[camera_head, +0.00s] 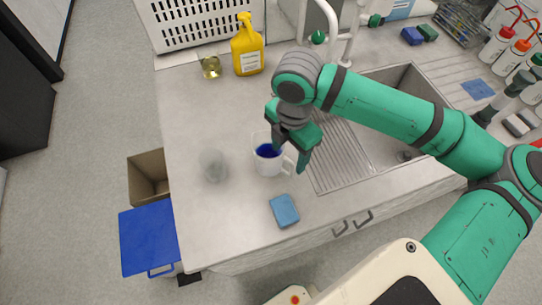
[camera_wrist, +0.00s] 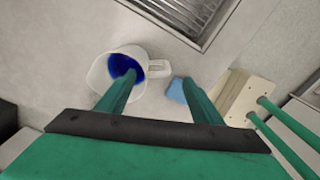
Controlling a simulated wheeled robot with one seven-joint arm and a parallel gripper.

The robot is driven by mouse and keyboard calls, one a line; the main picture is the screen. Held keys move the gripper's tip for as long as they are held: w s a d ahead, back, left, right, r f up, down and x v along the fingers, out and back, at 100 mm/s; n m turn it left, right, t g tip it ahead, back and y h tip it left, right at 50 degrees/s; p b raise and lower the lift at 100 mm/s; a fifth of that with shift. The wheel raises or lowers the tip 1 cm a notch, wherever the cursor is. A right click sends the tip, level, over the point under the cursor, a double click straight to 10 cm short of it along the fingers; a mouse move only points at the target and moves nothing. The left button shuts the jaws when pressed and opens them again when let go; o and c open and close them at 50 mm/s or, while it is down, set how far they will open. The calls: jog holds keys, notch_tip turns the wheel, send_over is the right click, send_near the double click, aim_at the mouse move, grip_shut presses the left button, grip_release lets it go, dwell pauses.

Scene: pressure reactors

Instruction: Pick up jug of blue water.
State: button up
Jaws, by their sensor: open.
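The jug of blue water (camera_head: 268,166) is a white, open-topped jug standing upright on the grey counter (camera_head: 215,115), left of the sink. In the wrist view the jug (camera_wrist: 100,72) shows its dark blue water and its handle (camera_wrist: 160,68) on the right side. My gripper (camera_head: 290,160) is open, just above the jug. In the wrist view one finger of my gripper (camera_wrist: 160,82) overlaps the jug's mouth and the other is right of the handle. The handle lies between the fingers in that view. I cannot tell whether the finger is inside the rim or above it.
A blue sponge (camera_head: 284,210) lies right-front of the jug. A clear glass vessel (camera_head: 213,165) stands left. A yellow bottle (camera_head: 247,50) and a small beaker (camera_head: 210,67) stand behind. The sink (camera_head: 395,95) is right. A blue-lidded bin (camera_head: 148,240) is beyond the counter's left edge.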

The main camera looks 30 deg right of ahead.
aim_at(288, 161)
notch_tip(288, 161, down, 5)
jog(key=shift+r, duration=0.1)
jog(key=shift+w+d+f, duration=0.15)
jog(key=shift+f, duration=1.3)
jog(key=shift+w+d+f, duration=0.1)
jog(key=shift+f, duration=1.35)
jog(key=shift+c, duration=0.3)
jog(key=c, duration=1.4)
jog(key=shift+c, duration=0.3)
